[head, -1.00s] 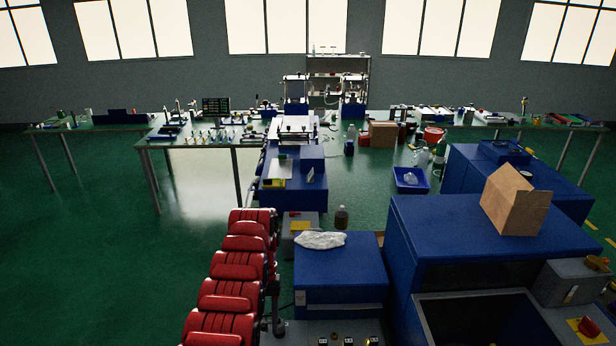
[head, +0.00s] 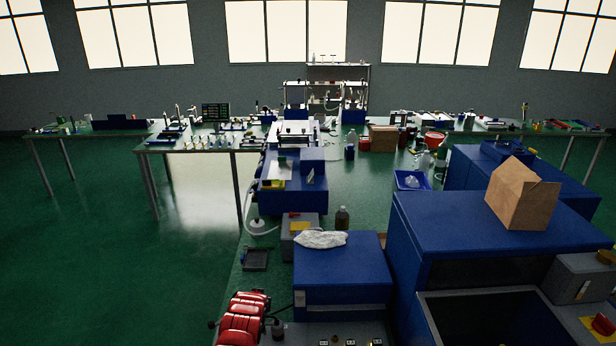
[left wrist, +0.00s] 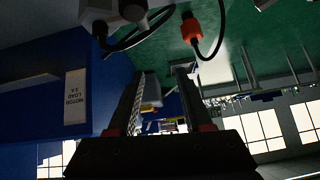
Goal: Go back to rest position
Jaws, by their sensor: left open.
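My left gripper (left wrist: 162,74) shows in the left wrist view with its two dark fingers apart. Nothing is clearly held between them; a pale block (left wrist: 151,91) shows in the gap, seemingly in the background. The left fingers cannot be made out there. My right gripper is not in view.
In the left wrist view, a labelled blue surface (left wrist: 60,100) is close on the left, and an orange plug with a black cable (left wrist: 191,29) is above. In the head view, a small dark tray (head: 256,259) and large blue machine (head: 480,225) flank the box. Open green floor (head: 90,260) lies left.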

